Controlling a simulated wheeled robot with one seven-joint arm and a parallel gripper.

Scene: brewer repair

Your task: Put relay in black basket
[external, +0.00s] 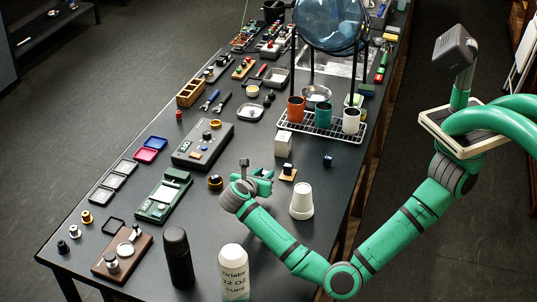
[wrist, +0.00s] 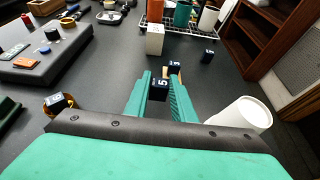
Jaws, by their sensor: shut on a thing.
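My gripper (wrist: 162,92) is shut on a small dark block (wrist: 160,89) with a white mark like a 5, held between the green fingers. In the external view my gripper (external: 262,182) is low over the middle of the table, and the held block is hidden or too small to make out. I cannot tell for sure that this block is the relay. A black open container (external: 274,12) at the far end of the table may be the black basket. It is far from my gripper.
Similar dark blocks sit on a wooden base (external: 288,173), on a gold ring (external: 215,182) and on the table (external: 327,160). A white cup (external: 302,202), a white box (external: 283,146), a wire rack of cups (external: 322,122) and a grey control box (external: 203,146) are near.

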